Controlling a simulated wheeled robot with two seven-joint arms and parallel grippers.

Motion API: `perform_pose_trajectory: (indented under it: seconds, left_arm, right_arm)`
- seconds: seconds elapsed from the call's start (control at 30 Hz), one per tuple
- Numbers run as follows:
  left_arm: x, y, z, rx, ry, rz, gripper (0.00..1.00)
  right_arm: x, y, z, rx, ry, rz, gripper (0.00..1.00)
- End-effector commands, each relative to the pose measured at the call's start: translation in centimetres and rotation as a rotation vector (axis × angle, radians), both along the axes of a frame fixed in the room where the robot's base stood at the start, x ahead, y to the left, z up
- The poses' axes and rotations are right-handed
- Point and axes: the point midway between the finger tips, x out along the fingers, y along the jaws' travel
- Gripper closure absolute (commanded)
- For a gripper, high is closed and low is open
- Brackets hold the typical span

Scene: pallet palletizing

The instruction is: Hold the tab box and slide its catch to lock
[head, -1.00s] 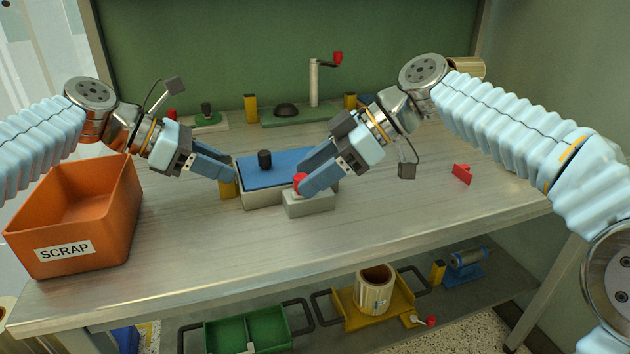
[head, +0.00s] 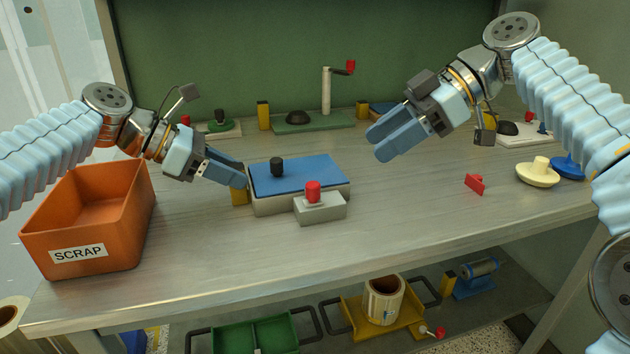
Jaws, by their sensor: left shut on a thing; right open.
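The tab box (head: 262,206) is a grey box with a blue lid, in the middle of the bench. A black knob (head: 276,167) stands on the lid's left part. A yellow tab (head: 240,196) sticks out at the box's left end. My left gripper (head: 240,180) is shut on this tab, its fingertips hiding the upper part. A red knob (head: 313,191) stands on a small grey block (head: 320,211) at the box's front right. I cannot tell which knob is the catch. My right gripper (head: 377,145) is open and empty, raised to the right of the box.
An orange SCRAP bin (head: 85,225) stands at the left. A small red piece (head: 474,184) and a yellow knobbed disc (head: 538,172) lie at the right. A green crank fixture (head: 312,122) stands at the back. The bench front is clear.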

Motion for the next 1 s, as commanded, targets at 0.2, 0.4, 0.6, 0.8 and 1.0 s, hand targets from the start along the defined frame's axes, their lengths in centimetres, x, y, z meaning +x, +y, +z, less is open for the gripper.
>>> perform_pose_trajectory:
  seconds: [0.2,0.4,0.6,0.8,1.0]
  left_arm:
    - [0.0,0.0,0.0,0.0,0.0,0.0,0.36]
    - [0.0,0.0,0.0,0.0,0.0,0.0,0.35]
    - [-0.2,0.7,0.6,0.0,-0.002,0.002,0.35]
    - [-1.1,4.0,3.0,0.0,-0.003,0.003,0.35]
    - [-2.2,7.3,5.5,0.0,-0.003,0.002,0.35]
  right_arm:
    - [0.0,0.0,0.0,0.0,0.0,0.0,0.46]
    - [0.0,0.0,0.0,0.0,0.0,0.0,0.46]
    - [0.0,0.0,0.0,0.0,0.0,0.0,0.46]
    - [0.0,0.0,0.0,0.0,0.0,0.0,0.46]
    - [0.0,0.0,0.0,0.0,0.0,0.0,0.46]
